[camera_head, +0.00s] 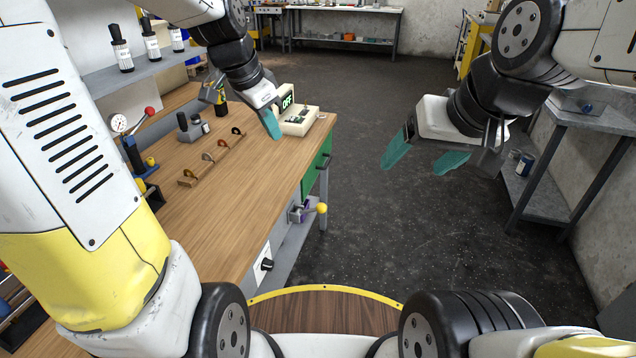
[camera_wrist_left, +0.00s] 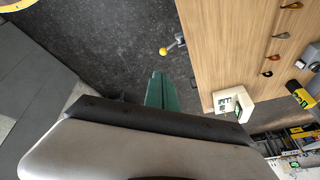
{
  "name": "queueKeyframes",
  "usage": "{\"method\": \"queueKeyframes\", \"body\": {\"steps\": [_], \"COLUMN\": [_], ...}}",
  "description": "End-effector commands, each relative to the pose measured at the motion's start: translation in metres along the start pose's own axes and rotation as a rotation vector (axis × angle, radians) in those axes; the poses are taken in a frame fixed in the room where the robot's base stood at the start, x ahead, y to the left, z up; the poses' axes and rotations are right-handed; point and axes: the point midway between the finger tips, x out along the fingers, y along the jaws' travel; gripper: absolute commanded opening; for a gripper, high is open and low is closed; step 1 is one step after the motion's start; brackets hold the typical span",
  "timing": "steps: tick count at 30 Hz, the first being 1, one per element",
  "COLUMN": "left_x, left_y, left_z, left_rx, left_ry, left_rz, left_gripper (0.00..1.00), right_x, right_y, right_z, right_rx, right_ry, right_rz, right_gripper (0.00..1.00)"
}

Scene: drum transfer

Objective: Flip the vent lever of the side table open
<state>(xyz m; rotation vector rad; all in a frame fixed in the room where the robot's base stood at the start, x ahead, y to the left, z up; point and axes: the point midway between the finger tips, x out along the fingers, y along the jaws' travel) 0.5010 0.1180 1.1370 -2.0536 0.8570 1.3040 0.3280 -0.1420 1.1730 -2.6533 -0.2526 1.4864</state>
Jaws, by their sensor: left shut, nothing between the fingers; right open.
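A lever with a yellow ball knob (camera_head: 321,208) sticks out from a valve-like fitting on the right side of the wooden side table (camera_head: 225,205). It also shows in the left wrist view (camera_wrist_left: 164,50), past my fingertips. A second lever with a red ball (camera_head: 149,110) stands by a gauge at the table's left. No label shows which one is the vent lever. My left gripper (camera_head: 273,125) is shut and empty, beside the cream box reading OFF (camera_head: 298,120) and apart from both levers. My right gripper (camera_head: 424,161) is open and empty over the floor.
A rail with several small hooks (camera_head: 212,158) and dark tools (camera_head: 192,127) stand on the table. A black knob (camera_head: 267,264) is on the table's near side. A grey shelf (camera_head: 535,185) stands at the right. The dark floor between is clear.

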Motion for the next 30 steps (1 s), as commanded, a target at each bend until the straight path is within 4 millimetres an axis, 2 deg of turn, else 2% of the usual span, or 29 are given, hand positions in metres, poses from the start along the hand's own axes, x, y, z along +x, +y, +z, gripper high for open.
{"method": "queueKeyframes", "body": {"steps": [1, 9, 18, 21, 25, 30], "left_x": [0.016, 0.096, 0.196, 0.222, 0.244, 0.254], "left_y": [-0.009, -0.044, -0.067, -0.07, -0.072, -0.073], "left_z": [-0.005, -0.03, -0.039, -0.039, -0.039, -0.038], "left_rx": [0.053, 0.371, 0.688, 0.764, 0.83, 0.862], "left_ry": [-0.009, -0.01, 0.038, 0.057, 0.076, 0.085], "left_rz": [0.021, 0.115, 0.214, 0.235, 0.25, 0.257], "left_gripper": [0.0, 0.0, 0.0, 0.0, 0.0, 0.0], "right_x": [0.0, 0.0, 0.0, 0.0, 0.0, 0.0], "right_y": [0.0, 0.0, 0.0, 0.0, 0.0, 0.0], "right_z": [0.0, 0.0, 0.0, 0.0, 0.0, 0.0], "right_rx": [0.0, 0.0, 0.0, 0.0, 0.0, 0.0], "right_ry": [0.0, 0.0, 0.0, 0.0, 0.0, 0.0], "right_rz": [0.0, 0.0, 0.0, 0.0, 0.0, 0.0], "right_gripper": [0.75, 0.75, 0.75, 0.75, 0.75, 0.75]}}
